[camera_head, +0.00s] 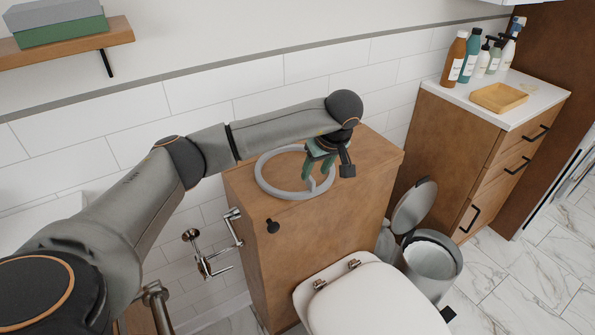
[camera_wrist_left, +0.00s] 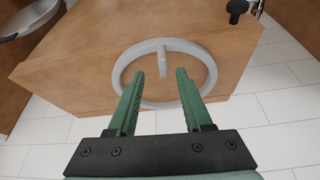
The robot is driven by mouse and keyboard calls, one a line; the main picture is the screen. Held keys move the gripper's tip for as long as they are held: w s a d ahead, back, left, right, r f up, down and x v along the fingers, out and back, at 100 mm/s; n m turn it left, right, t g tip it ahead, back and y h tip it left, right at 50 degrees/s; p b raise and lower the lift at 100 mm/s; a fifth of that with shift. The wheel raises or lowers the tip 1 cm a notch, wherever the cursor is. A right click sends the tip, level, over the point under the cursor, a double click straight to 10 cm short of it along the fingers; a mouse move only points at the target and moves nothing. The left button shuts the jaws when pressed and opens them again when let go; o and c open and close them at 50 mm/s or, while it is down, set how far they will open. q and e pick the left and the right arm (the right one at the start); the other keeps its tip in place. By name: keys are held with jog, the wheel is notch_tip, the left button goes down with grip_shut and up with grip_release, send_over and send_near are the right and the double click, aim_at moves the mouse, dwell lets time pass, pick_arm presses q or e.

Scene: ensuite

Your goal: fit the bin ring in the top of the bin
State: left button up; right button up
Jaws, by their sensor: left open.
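The bin ring (camera_head: 260,178) is a light grey hoop lying flat on top of the wooden cistern box. It also shows in the left wrist view (camera_wrist_left: 117,82), with a short grey bar reaching inward from its rim. My left gripper (camera_head: 318,168) is open over the ring, its green fingers pointing down. In the left wrist view, the tips of my left gripper (camera_wrist_left: 160,73) stand on either side of the bar, apart from it. The bin (camera_head: 432,266) stands on the floor right of the box, open, with its round lid (camera_head: 413,208) tilted up. My right gripper is not in view.
The wooden box (camera_head: 310,240) stands behind the toilet (camera_head: 375,305), whose white lid is down. A wooden cabinet (camera_head: 470,150) right of the bin carries several bottles and a yellow tray (camera_head: 498,97). A metal paper holder (camera_head: 215,250) sticks out at the box's left.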

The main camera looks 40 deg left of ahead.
aim_at(312, 179)
pick_arm(q)
jog(key=x, duration=0.5)
jog(key=shift+s+f, duration=0.2)
jog(key=shift+f, duration=0.2)
grip_shut()
